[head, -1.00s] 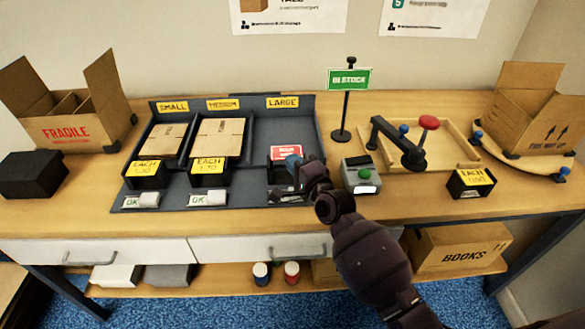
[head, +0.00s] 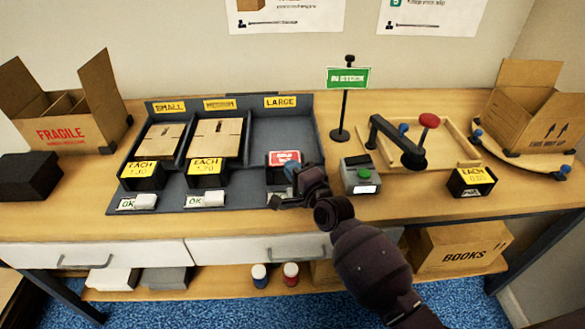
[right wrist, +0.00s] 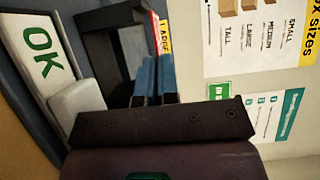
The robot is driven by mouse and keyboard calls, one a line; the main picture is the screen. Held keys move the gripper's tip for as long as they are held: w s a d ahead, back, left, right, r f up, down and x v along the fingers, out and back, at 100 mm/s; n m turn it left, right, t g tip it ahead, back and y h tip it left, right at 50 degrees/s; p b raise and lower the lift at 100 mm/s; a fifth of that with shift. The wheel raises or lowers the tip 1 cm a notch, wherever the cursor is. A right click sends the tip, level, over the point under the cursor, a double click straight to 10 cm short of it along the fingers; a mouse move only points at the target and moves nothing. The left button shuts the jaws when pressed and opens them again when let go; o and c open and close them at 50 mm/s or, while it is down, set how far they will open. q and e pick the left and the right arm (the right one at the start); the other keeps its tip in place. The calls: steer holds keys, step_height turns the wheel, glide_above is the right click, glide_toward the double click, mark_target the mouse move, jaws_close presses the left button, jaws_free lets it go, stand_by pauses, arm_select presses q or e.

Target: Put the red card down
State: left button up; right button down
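The red card (head: 285,157) stands upright at the front of the large bay, at a dark holder (right wrist: 98,42). My right gripper (head: 291,172) is at the card's lower front in the head view and hides part of it and of the holder. In the right wrist view my blue fingertips (right wrist: 156,72) are close together, with the card's thin red edge (right wrist: 155,27) in line between them. The gripper looks shut on the card. I cannot tell whether the card is fully seated in the holder. My left gripper is not in view.
Yellow price cards stand in black holders before the small (head: 142,171) and medium (head: 207,169) bays, which hold flat cartons. A white OK plate (right wrist: 42,42) lies beside my right gripper. A green-button device (head: 361,175) and a green sign (head: 348,77) stand to the right.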

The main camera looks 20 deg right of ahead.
steer(key=c, duration=1.4)
jaws_free()
steer(key=shift+s+f, duration=0.1)
steer(key=shift+f, duration=0.5)
steer(key=shift+o, duration=0.2)
steer(key=shift+f, duration=0.1)
steer(key=shift+r, duration=0.75)
steer(key=v, duration=0.3)
steer(key=p+v, duration=0.1)
steer(key=v, duration=0.2)
steer(key=p+v, duration=0.1)
steer(key=v, duration=0.3)
steer(key=shift+s+r, duration=0.1)
steer(key=shift+r, duration=0.2)
steer(key=shift+v, duration=0.8)
